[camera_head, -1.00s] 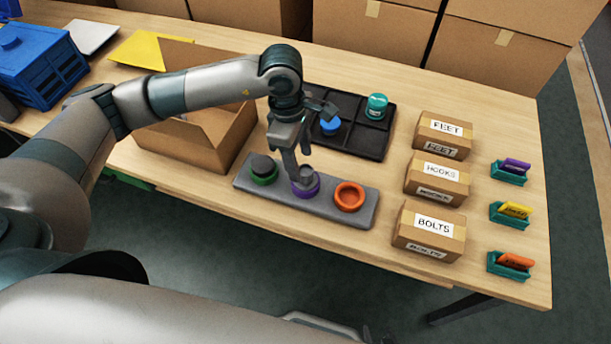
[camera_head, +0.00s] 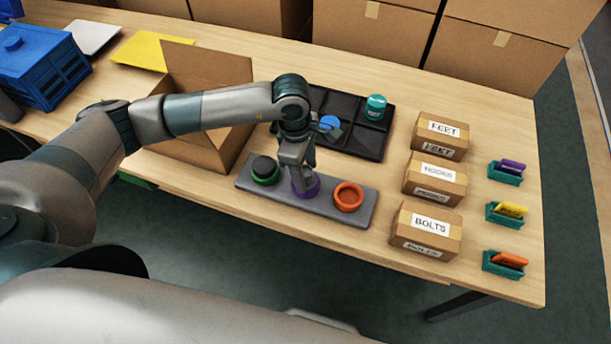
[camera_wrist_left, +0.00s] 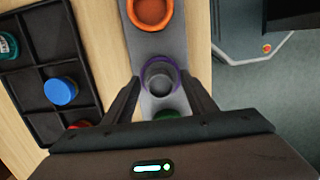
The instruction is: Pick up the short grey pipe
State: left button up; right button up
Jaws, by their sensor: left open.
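The short grey pipe (camera_wrist_left: 158,82) stands in the purple ring (camera_wrist_left: 176,70) of the grey holder board (camera_head: 328,205). In the head view the ring (camera_head: 312,188) shows, but my gripper hides most or all of the pipe. My left gripper (camera_head: 301,182) points down over the purple ring. In the left wrist view its two fingers (camera_wrist_left: 163,88) are apart, one on each side of the pipe. I cannot tell whether they touch it. My right gripper is not in view.
On the board are an orange ring (camera_head: 349,197) and a green ring (camera_head: 265,172) with a dark piece. Behind stands a black divided tray (camera_head: 350,140) with a blue piece (camera_head: 330,124) and a teal jar (camera_head: 375,107). Labelled boxes (camera_head: 427,230) stand right, an open carton (camera_head: 200,148) left.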

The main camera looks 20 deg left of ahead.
aim_at(307, 171)
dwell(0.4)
pick_arm(q)
grip_shut()
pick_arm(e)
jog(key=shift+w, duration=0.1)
pick_arm(q)
jog(key=shift+r, duration=0.15)
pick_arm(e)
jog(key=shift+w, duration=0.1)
pick_arm(q)
jog(key=shift+r, duration=0.2)
notch_tip(307, 171, up, 3)
jog(key=shift+f+b, duration=0.15)
jog(key=shift+b, duration=0.7)
jog(key=s+d+r+b, duration=0.2)
jog(key=s+d+r, duration=0.5)
jog(key=s, duration=0.1)
jog(key=shift+s+d+r+b, duration=0.25)
jog(key=shift+s+d+b, duration=0.1)
jog(key=shift+d+b, duration=0.05)
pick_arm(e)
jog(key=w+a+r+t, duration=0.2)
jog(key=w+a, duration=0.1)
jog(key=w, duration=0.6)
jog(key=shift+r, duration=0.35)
